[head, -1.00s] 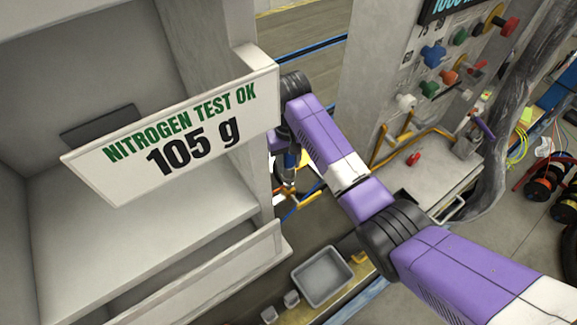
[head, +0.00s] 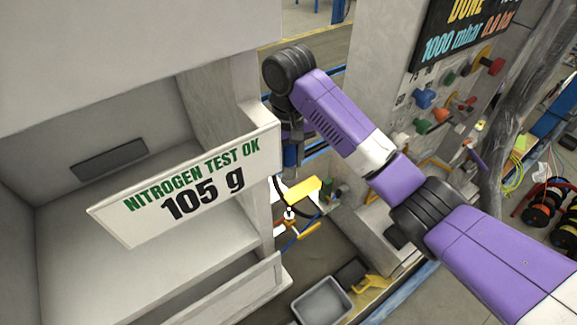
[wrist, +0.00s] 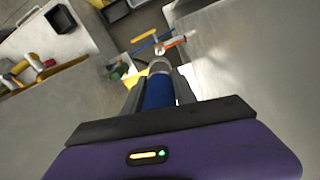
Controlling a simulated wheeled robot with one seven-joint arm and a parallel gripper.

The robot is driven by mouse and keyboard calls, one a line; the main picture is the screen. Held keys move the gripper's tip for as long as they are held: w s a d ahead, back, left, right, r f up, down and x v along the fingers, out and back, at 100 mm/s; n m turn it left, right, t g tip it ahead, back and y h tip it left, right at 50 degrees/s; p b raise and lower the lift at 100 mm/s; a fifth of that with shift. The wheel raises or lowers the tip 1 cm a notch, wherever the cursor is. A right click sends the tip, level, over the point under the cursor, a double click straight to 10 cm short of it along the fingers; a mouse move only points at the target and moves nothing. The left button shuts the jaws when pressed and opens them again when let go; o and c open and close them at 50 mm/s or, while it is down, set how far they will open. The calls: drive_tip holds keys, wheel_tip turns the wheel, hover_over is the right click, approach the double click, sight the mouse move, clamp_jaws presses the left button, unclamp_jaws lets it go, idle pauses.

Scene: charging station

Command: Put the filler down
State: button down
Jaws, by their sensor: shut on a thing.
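My gripper (wrist: 158,90) is shut on a blue cylindrical tool with a pale metal end, which I take to be the filler (wrist: 159,88). The filler points away from the wrist, between the two dark fingers. In the head view my gripper (head: 292,165) hangs below the end of my arm, beside the right edge of the grey cabinet, and is small and partly hidden.
The grey cabinet with a "NITROGEN TEST OK 105 g" sign (head: 190,187) stands close on the left. A panel with coloured knobs (head: 440,100) and a "DONE" display (head: 468,30) stand right. A grey bin (head: 322,302) sits low in front. Cable reels (head: 545,200) stand far right.

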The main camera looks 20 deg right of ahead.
drive_tip(key=shift+r, duration=1.15)
drive_tip(key=s+d+f+b, duration=0.3)
drive_tip(key=s+d, duration=0.3)
drive_tip(key=d, duration=0.5)
drive_tip(key=s+d+f+b, duration=0.3)
drive_tip(key=s+d+b, duration=0.15)
drive_tip(key=d, duration=0.65)
drive_tip(key=s+d+f+b, duration=0.3)
drive_tip(key=s+d, duration=0.4)
drive_tip(key=d, duration=0.3)
drive_tip(key=f, duration=1.9)
drive_tip(key=shift+w+d+f, duration=0.1)
drive_tip(key=shift+w+d, duration=0.15)
drive_tip(key=shift+f, duration=0.15)
drive_tip(key=c, duration=1)
unclamp_jaws()
wheel_tip(320, 180, up, 12)
